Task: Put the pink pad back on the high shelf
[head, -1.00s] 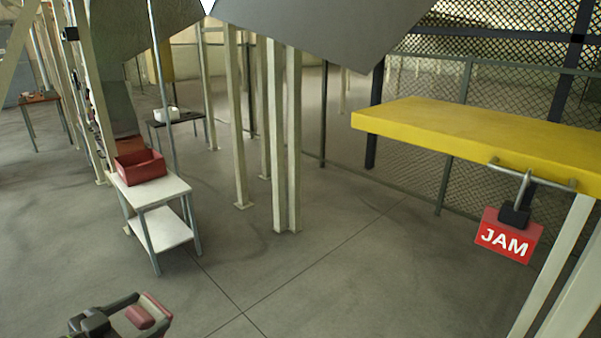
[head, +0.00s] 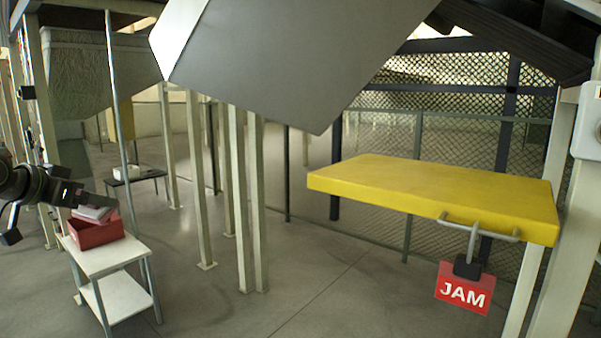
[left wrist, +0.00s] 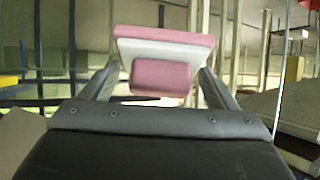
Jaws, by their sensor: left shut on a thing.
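My left gripper (head: 98,203) comes in from the left in the head view, raised in front of the small white table. It is shut on the pink pad (head: 92,213), of which a pale face and a reddish edge show. In the left wrist view the pad (left wrist: 162,77) sits between the two fingers, with a white layer and a wider pink layer beyond. No shelf is clearly marked as the high shelf. A yellow slab (head: 430,190) stands at the right. My right gripper is not in view.
A red box (head: 95,235) stands on the white two-level table (head: 115,257), partly behind the gripper. A red JAM sign (head: 463,290) hangs from the yellow slab. Pale posts (head: 237,200) and a large grey panel (head: 270,60) fill the middle. The front floor is clear.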

